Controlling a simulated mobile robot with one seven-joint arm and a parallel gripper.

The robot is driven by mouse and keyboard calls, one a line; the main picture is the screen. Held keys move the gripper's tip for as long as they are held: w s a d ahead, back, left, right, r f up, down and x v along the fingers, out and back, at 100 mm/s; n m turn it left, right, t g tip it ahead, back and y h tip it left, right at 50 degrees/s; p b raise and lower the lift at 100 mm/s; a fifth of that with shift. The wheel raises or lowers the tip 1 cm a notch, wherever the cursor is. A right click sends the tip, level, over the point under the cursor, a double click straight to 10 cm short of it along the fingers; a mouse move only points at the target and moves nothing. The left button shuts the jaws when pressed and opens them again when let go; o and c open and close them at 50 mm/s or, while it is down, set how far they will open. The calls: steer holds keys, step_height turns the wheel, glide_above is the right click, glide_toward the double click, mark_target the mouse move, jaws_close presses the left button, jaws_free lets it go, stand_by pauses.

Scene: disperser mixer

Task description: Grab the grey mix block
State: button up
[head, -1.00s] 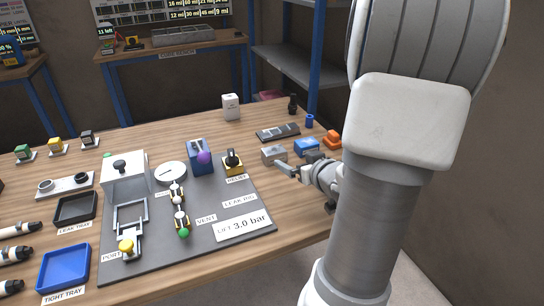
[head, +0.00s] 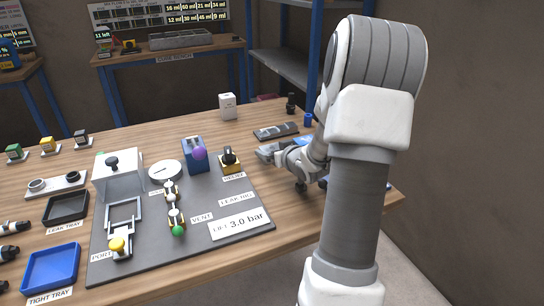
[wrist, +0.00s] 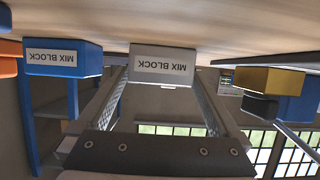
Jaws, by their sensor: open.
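The grey mix block (wrist: 163,66) shows in the wrist view, upside down in the picture, with its "MIX BLOCK" label facing my camera. My gripper (wrist: 161,88) is open. Its two fingers reach toward the block, one on each side of it in the picture. Whether the fingertips are level with the block's sides or still short of it, I cannot tell. In the head view the grey block (head: 267,149) is on the table, partly hidden by my gripper (head: 279,156), which is low beside it.
A blue mix block (wrist: 63,57) stands beside the grey one, with an orange block (wrist: 8,62) beyond it. A yellow-and-black relief part (head: 231,161) and a dark flat tray (head: 276,131) are close by.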

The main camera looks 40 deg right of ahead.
steer(key=shift+w, duration=0.1)
steer(key=shift+c, duration=0.3)
steer(key=c, duration=1.5)
